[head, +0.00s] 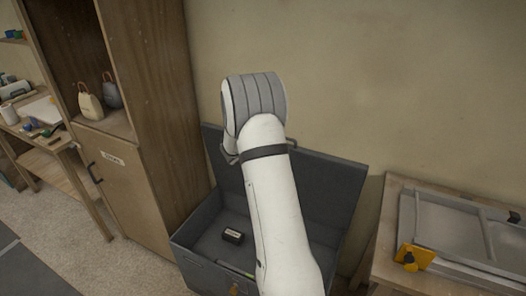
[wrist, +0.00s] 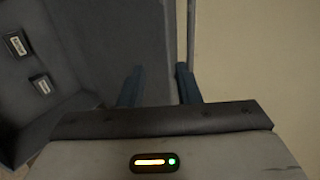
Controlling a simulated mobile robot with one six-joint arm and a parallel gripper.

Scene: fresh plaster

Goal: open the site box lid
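The grey site box (head: 195,268) stands on the floor against the wall, its inside exposed. Its lid (head: 338,190) is raised and tilted back toward the wall. My white arm crosses in front of the box and lid in the head view and hides their middle and my gripper. In the wrist view my gripper (wrist: 158,88) has its two blue fingers apart. The dark lid (wrist: 115,35) lies behind and between the fingers, its edge close to the right finger. I cannot tell whether they touch.
A small black labelled item (head: 233,236) lies in the box. A wooden cabinet (head: 160,120) stands close on the left. A wooden table (head: 385,255) with a grey tray (head: 445,215) and an orange-yellow tool (head: 412,258) stands on the right.

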